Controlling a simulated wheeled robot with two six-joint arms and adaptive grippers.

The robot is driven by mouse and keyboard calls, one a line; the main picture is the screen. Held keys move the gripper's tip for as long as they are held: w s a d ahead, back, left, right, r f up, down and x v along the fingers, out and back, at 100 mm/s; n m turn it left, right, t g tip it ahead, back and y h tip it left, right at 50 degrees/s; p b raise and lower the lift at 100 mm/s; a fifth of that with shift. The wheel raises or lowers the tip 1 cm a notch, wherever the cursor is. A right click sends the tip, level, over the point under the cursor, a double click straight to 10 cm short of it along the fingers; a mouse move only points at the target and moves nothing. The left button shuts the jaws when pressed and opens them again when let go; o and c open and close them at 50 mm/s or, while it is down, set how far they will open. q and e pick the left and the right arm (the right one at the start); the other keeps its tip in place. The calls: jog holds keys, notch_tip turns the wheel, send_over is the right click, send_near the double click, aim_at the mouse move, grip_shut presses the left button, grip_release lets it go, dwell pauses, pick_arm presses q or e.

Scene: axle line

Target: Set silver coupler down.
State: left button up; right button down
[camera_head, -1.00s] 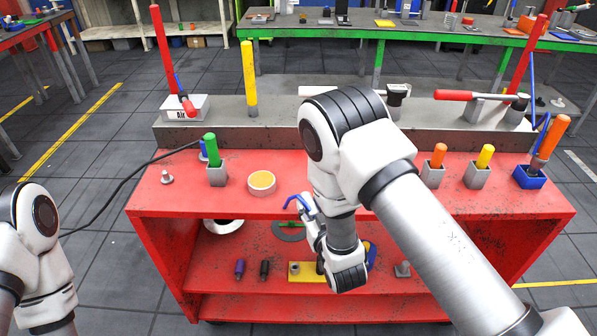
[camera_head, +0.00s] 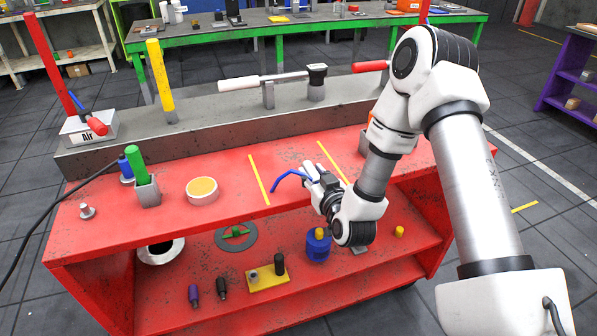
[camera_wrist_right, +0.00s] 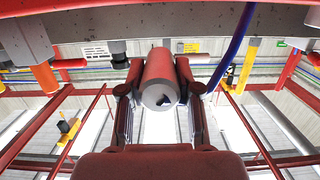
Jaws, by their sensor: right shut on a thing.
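My right gripper (camera_head: 318,178) is over the front part of the red bench top (camera_head: 228,165), near two yellow stripes (camera_head: 259,180). In the right wrist view, its fingers (camera_wrist_right: 160,88) are shut on a cylinder, the silver coupler (camera_wrist_right: 160,94). It has a pale end face with a dark notched hole and a side that looks red. I cannot make out the coupler clearly in the head view, nor tell whether it touches the bench. A blue curved hose sits beside the gripper. My left gripper is out of view.
A green-handled tool in a grey holder (camera_head: 149,192), an orange-topped round tin (camera_head: 202,191) and a small silver fitting (camera_head: 87,211) stand left on the bench. A grey raised ledge (camera_head: 210,110) runs behind. The lower shelf holds a blue cylinder (camera_head: 318,246) and a yellow block (camera_head: 268,278).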

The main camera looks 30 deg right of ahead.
jog(key=x, duration=0.5)
jog(key=p+x, duration=0.1)
jog(key=x, duration=0.1)
jog(key=shift+w+a+r, duration=0.15)
jog(key=shift+w+r, duration=0.1)
jog(key=shift+w, duration=0.05)
notch_tip(320, 180, down, 4)
jog(key=shift+w+r+p, duration=0.15)
jog(key=shift+r+p, duration=0.05)
jog(key=shift+p, duration=0.25)
jog(key=shift+f, duration=0.25)
jog(key=c, duration=0.8)
grip_release()
